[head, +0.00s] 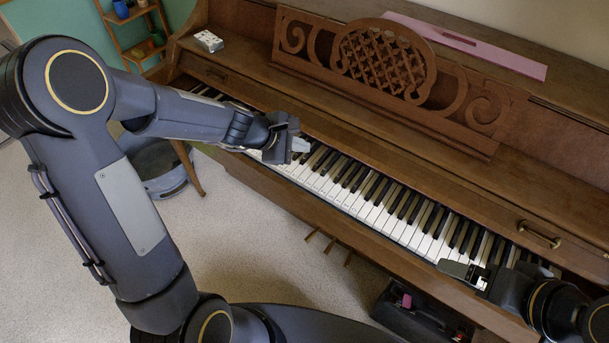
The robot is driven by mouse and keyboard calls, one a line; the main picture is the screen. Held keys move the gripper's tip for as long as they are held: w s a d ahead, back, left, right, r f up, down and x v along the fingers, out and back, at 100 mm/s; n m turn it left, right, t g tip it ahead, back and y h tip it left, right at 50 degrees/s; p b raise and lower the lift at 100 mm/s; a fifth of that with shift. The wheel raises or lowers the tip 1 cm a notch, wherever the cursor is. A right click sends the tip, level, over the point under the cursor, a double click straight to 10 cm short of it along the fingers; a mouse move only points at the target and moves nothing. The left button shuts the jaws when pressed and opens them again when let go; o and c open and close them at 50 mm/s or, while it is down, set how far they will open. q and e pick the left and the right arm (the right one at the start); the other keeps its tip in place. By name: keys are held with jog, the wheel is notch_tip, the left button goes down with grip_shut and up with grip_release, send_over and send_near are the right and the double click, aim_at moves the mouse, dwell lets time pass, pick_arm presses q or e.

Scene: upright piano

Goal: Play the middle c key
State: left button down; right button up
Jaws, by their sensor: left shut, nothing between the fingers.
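The piano keyboard (381,219) runs diagonally from upper left to lower right in the head view, with white and black keys. I cannot single out the middle c key by any clear mark; the middle stretch of keys is uncovered. My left gripper (301,145) is shut and empty, with its fingertips over the keys left of the middle. I cannot tell whether it touches a key. My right gripper (462,271) is at the keyboard's lower right end and partly covers the keys there. Its jaw opening is not clear.
A carved wooden music stand (384,63) rises behind the keys. A pink strip (468,44) and a small white patterned box (208,41) lie on the piano. A dark open case (421,314) sits on the floor below. A shelf (137,36) stands at the upper left.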

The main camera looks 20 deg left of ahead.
pick_arm(q)
jog(key=b, duration=0.8)
send_near(309, 173)
jog(key=x, duration=0.3)
jog(key=r+x, duration=0.1)
jog(key=x, duration=0.1)
jog(key=shift+w+d+f, duration=0.15)
jog(key=shift+w+d, duration=0.2)
jog(key=shift+w, duration=0.05)
dwell(0.7)
jog(key=shift+f, duration=0.4)
jog(key=shift+f+b, duration=0.5)
jog(key=shift+b, duration=0.2)
dwell(0.3)
jog(key=shift+r, duration=0.1)
jog(key=shift+r+p, duration=0.85)
jog(key=shift+p, duration=0.05)
jog(key=shift+r, duration=0.1)
notch_tip(309, 173, up, 5)
jog(key=p, duration=0.4)
jog(key=shift+p, duration=0.4)
